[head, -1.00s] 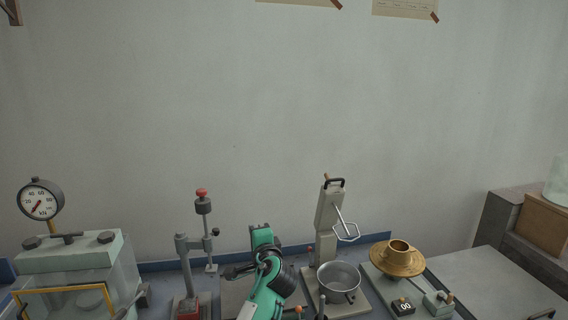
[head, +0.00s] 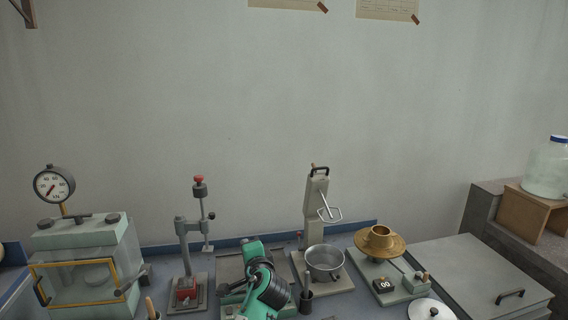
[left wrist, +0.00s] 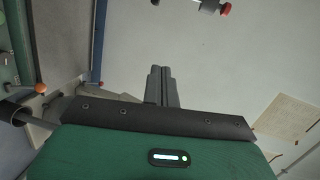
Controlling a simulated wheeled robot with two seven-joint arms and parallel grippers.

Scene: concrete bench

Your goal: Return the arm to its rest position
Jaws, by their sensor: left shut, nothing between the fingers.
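My left gripper (left wrist: 160,72) shows in the left wrist view, with its two dark grey fingers together and nothing between them. The fingers point toward the pale wall, clear of any object. In the head view, a green and black arm of mine (head: 262,285) is low in the middle, over the front of the bench, between the red-based stand and the metal bowl. Its fingers cannot be made out there. My right gripper is not in view.
On the bench stand a gauge press (head: 85,262), a red-based stand (head: 187,291), a mixer with a metal bowl (head: 325,262), a scale with a brass dish (head: 379,245) and a white lid (head: 432,310). A glass jar (head: 547,170) is far right.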

